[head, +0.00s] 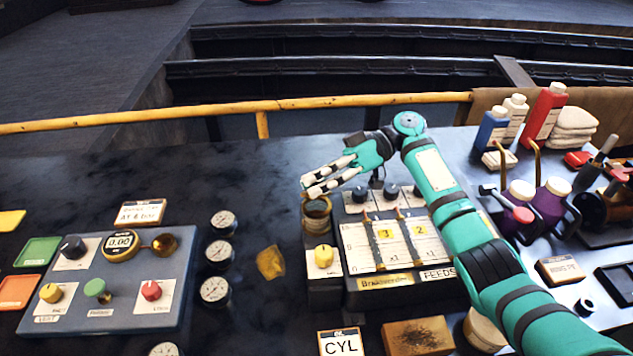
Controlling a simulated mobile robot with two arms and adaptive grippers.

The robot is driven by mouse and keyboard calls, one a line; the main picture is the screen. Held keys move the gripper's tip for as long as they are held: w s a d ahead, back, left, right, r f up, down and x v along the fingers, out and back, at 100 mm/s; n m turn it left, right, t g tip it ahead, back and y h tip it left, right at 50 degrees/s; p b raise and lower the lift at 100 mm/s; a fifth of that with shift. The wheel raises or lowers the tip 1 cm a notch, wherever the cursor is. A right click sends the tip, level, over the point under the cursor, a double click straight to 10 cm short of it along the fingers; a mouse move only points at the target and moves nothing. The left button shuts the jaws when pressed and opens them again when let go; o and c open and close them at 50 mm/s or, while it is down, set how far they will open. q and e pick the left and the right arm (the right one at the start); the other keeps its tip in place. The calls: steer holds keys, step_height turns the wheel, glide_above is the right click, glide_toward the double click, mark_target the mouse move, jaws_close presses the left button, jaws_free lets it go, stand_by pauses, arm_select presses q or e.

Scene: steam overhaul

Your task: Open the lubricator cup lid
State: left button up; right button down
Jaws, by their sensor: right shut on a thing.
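The lubricator (385,240) is a dark box with numbered sight panels, dark knobs on top and a "FEEDS" label. Its small round cup (317,212) with a brass-coloured rim stands at the left back corner. My right gripper (306,187) reaches in from the right over the box, its pale fingers just above the cup and pointing left. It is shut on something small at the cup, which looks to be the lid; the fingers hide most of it. My left gripper is not in view.
A yellow knob (324,256) sits just in front of the cup. Several gauges (219,251) and a blue control panel (110,285) lie to the left. Bottles (544,115) and purple oil cans (552,205) stand at right. A yellow rail (200,110) runs behind the bench.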

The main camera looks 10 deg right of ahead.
steer(key=shift+f, duration=0.2)
steer(key=c, duration=1.5)
jaws_free()
steer(key=shift+o, duration=1.3)
steer(key=shift+w+f, duration=0.15)
steer(key=shift+w, duration=0.15)
steer(key=shift+s, duration=0.15)
steer(key=v, duration=1.2)
